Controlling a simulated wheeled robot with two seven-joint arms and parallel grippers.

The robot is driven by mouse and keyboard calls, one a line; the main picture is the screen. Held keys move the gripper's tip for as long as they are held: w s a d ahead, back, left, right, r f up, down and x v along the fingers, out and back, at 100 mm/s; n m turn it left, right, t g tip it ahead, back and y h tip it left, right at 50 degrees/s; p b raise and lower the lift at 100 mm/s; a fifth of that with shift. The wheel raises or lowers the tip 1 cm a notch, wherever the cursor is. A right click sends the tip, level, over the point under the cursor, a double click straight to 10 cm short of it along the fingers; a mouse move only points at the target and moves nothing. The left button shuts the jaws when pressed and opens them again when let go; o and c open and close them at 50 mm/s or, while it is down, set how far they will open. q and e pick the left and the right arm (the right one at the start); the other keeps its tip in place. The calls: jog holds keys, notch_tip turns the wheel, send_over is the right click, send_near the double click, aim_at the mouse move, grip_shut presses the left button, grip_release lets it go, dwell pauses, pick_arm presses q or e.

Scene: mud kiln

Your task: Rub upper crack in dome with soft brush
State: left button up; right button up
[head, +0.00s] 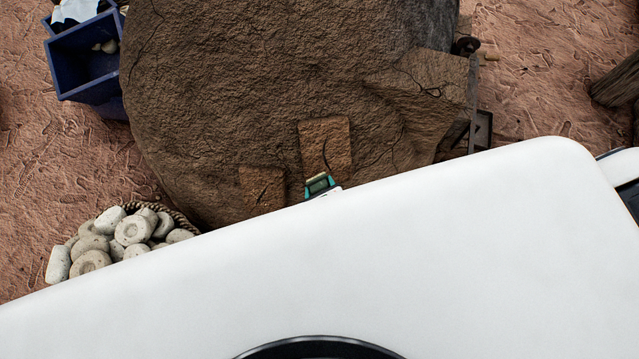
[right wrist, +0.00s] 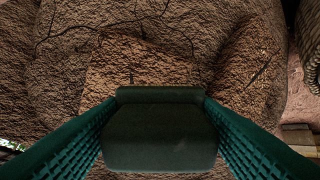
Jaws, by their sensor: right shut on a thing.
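The brown mud dome (head: 230,80) fills the middle of the head view. A lighter upper patch (head: 335,135) on it carries a dark curved crack, and a lower patch (head: 250,178) with a short crack lies to its left. My right gripper (head: 319,184) is at the bottom edge of the upper patch, its teal fingers shut on the brush. In the right wrist view the brush (right wrist: 158,135) is a dark green block between the fingers. A lighter patch (right wrist: 140,72) lies just beyond it; contact cannot be told. My left gripper is not in view.
Blue crates (head: 75,65) stand left of the dome. A basket (head: 182,218) of pale round pieces (head: 132,230) sits at the lower left. Dark metal fittings (head: 482,128) are at the dome's right side. My own white body part covers the lower head view.

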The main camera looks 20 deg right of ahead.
jog(key=v, duration=0.3)
dwell(0.4)
